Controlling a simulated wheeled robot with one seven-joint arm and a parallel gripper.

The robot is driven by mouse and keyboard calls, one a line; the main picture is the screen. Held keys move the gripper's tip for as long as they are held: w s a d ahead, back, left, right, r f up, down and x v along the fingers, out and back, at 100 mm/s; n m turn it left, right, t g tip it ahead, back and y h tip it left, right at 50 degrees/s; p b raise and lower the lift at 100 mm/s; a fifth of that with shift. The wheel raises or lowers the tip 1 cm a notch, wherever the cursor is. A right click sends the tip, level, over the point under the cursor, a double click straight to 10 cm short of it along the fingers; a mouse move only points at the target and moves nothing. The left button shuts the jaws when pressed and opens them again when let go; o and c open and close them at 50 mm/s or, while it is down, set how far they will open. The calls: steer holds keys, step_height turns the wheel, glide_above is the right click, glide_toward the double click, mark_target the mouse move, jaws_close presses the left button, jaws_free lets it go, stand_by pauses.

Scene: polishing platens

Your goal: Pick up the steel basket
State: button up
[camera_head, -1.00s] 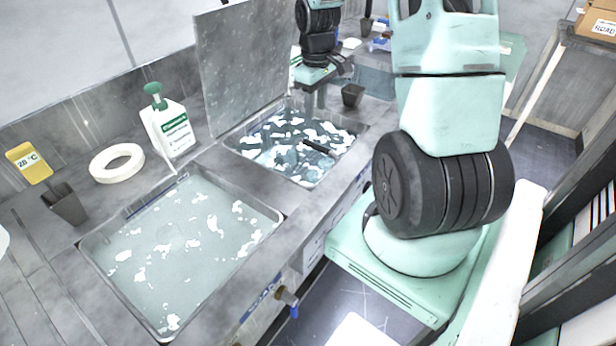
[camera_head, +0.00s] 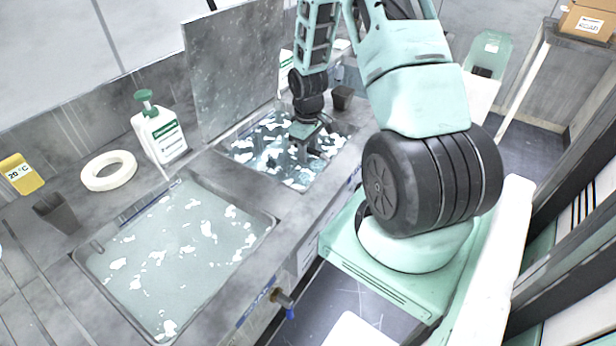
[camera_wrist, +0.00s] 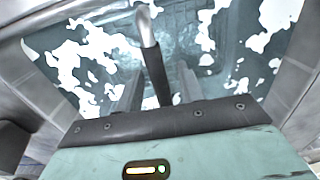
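The steel basket sits sunk in the foamy water of the far sink (camera_head: 226,149). Its mesh shows faintly under the water in the wrist view, and foam hides much of it. Its handle (camera_wrist: 147,28), a bright steel bar with a dark grip, rises toward my gripper in the wrist view. My gripper (camera_head: 305,150) points down into the far sink. In the wrist view my gripper (camera_wrist: 160,92) has its two fingers apart, with the dark grip between them. I see gaps beside the grip. The finger tips are hard to make out against the water.
A grey panel (camera_head: 235,70) stands upright behind the far sink. A near sink (camera_head: 185,250) holds foamy water. Another dark cup (camera_head: 342,97) stands beyond the far sink.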

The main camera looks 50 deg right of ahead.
steer(key=shift+f, duration=0.1)
steer(key=shift+c, duration=0.4)
jaws_close()
stand_by(1.0)
